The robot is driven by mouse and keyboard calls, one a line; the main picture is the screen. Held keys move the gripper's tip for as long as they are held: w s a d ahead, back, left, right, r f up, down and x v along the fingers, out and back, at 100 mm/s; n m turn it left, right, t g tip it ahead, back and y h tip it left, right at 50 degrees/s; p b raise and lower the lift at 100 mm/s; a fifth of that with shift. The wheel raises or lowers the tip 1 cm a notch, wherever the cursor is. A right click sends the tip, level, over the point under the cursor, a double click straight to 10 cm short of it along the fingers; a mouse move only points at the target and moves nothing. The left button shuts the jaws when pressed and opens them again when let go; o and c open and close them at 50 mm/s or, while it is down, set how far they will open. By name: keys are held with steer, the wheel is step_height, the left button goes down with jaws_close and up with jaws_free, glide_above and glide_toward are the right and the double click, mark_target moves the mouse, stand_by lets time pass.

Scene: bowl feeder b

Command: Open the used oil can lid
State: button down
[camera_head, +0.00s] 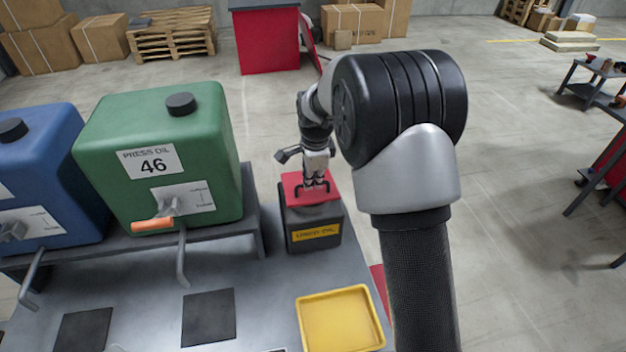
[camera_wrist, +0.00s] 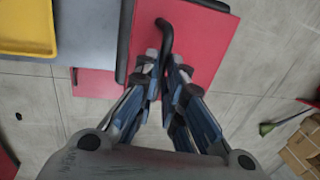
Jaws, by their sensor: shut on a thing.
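The used oil can (camera_head: 315,222) is a dark grey box with a yellow label on its front, standing at the right part of the grey bench. Its red lid (camera_head: 295,190) is on top; I cannot tell whether it is slightly raised. My gripper (camera_head: 317,181) is above the lid, pointing down. In the wrist view the lid (camera_wrist: 215,35) shows as a red panel with a bent black handle (camera_wrist: 167,35). My gripper (camera_wrist: 164,75) is shut on the handle there, with the fingers on both sides of it. The fingers hide the handle's near end.
A green press oil tank (camera_head: 200,125) and a blue tank (camera_head: 50,170) stand left of the can. A yellow tray (camera_head: 340,320) lies in front of it on the bench. Two dark pads lie at the front left. Open floor is to the right.

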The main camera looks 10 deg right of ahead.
steer(key=w+r+p, duration=0.5)
steer(key=w+p, duration=0.3)
steer(key=shift+w+r, duration=0.2)
steer(key=shift+r, duration=0.15)
steer(key=c, duration=2.3)
jaws_free()
steer(key=shift+f+b, duration=0.3)
steer(key=o, duration=0.4)
steer(key=shift+s, duration=0.3)
steer(key=shift+o, duration=1.1)
steer(key=shift+w+f, duration=0.2)
steer(key=shift+w, duration=0.15)
steer(key=shift+r, duration=0.2)
